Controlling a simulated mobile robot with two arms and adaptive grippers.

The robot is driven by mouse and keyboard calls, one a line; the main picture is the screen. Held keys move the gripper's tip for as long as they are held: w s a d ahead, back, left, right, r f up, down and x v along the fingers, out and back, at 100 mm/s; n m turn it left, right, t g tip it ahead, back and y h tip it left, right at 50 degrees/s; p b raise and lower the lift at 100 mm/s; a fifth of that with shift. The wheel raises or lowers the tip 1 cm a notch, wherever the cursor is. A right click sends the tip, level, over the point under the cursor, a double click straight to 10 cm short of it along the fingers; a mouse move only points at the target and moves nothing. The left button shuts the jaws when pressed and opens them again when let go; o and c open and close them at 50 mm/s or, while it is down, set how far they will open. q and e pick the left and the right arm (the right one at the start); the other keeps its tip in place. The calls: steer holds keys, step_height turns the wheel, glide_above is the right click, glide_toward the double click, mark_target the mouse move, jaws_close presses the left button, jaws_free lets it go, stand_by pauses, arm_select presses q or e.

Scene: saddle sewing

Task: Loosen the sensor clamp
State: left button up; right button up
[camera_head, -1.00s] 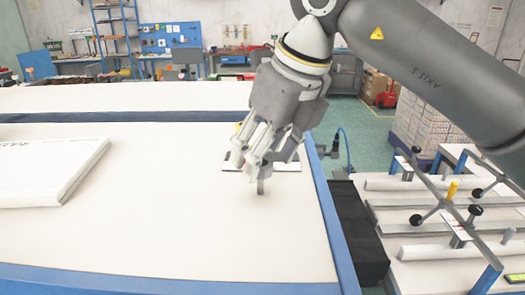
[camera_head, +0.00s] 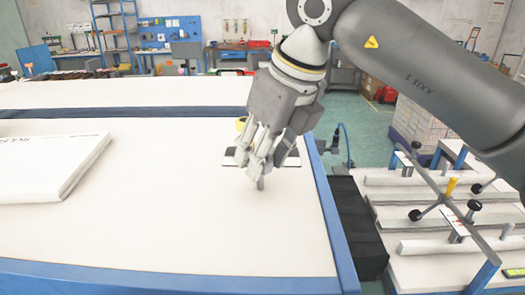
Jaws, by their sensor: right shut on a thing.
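My right gripper (camera_head: 257,172) is low over the white table (camera_head: 150,225), near its right edge. Its fingers are shut on a small grey piece (camera_head: 261,184) that sticks out below the fingertips. Most of the piece is hidden, and I cannot tell what it is. To the right stands a jig with metal bars, black knobs and a yellow handle (camera_head: 450,187). A clamp-like fitting (camera_head: 455,222) sits on one bar, but I cannot tell whether it is the sensor clamp. My left gripper is not in view.
A flat light plate (camera_head: 231,157) and a yellow item (camera_head: 241,124) lie partly behind the gripper. A thick white book-like block (camera_head: 50,168) lies at the left. A black box (camera_head: 358,230) stands beside the table's blue edge. The table's front middle is clear.

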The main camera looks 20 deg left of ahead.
steer(key=shift+n, duration=0.3)
steer(key=n+p, duration=0.1)
steer(key=n, duration=0.1)
steer(key=n+g+p, duration=0.1)
steer(key=shift+w+r+n+g+y, duration=0.1)
steer(key=shift+r+n+g+y, duration=0.05)
steer(key=shift+n+g+y, duration=0.2)
steer(key=n+g+p, duration=0.1)
steer(key=n+p, duration=0.1)
steer(key=n+g+p, duration=0.1)
steer(key=n, duration=0.2)
steer(key=shift+w+n+p, duration=0.1)
steer(key=shift+n+p, duration=0.15)
steer(key=shift+p, duration=0.15)
steer(key=n+g+h+p, duration=0.1)
steer(key=n+p, duration=0.1)
steer(key=n, duration=0.1)
steer(key=n+g+p, duration=0.1)
steer(key=n+p, duration=0.1)
steer(key=n, duration=0.1)
steer(key=shift+w+a+r+h+p, duration=0.1)
steer(key=shift+h+p, duration=0.25)
steer(key=shift+p, duration=0.05)
steer(key=shift+w+n+g+h+p, duration=0.15)
steer(key=shift+n+h+p, duration=0.25)
steer(key=shift+n+p, duration=0.6)
steer(key=shift+s+n+g+h+p, duration=0.1)
steer(key=shift+n+h+p, duration=0.35)
steer(key=shift+n, duration=0.95)
steer(key=shift+f, duration=0.2)
